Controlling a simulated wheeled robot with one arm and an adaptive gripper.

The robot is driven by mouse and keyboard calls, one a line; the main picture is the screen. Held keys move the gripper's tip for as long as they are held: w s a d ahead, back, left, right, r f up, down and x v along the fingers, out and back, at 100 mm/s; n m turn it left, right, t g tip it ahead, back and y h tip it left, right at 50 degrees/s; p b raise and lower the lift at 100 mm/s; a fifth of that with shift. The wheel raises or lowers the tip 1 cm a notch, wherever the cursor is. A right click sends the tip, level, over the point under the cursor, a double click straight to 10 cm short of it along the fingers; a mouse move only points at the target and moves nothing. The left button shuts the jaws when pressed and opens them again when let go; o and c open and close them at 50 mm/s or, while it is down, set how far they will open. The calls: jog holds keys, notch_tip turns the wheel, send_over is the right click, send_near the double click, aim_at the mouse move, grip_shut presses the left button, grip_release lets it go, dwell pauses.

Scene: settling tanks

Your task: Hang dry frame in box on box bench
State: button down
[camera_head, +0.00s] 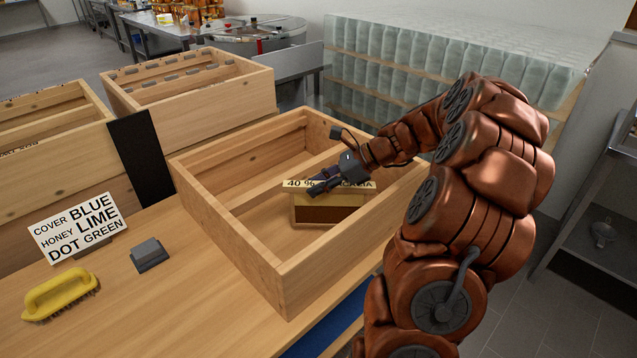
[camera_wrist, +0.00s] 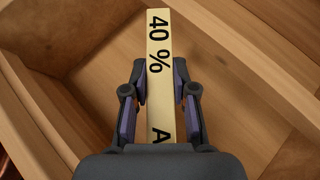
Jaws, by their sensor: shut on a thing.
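A wooden frame (camera_head: 328,210) with a dark lower panel and a pale top bar marked "40 %" is inside the open wooden box (camera_head: 231,233) on the bench (camera_head: 190,305). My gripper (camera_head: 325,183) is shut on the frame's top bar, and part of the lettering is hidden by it. The wrist view shows the labelled top bar (camera_wrist: 159,58) between the two fingers of my gripper (camera_wrist: 160,85). The box holds no other frame that I can see. I cannot tell whether the bar touches the box's ledges.
Two wooden boxes (camera_head: 195,95) (camera_head: 50,160) stand behind and left, beside a black panel (camera_head: 140,155). Stacked jars (camera_head: 440,60) stand behind.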

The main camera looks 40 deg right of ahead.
jog(key=shift+f, duration=0.45)
dwell(0.3)
jog(key=c, duration=0.8)
grip_release()
jog(key=shift+c, duration=0.2)
jog(key=v, duration=1.2)
jog(key=shift+a, duration=0.1)
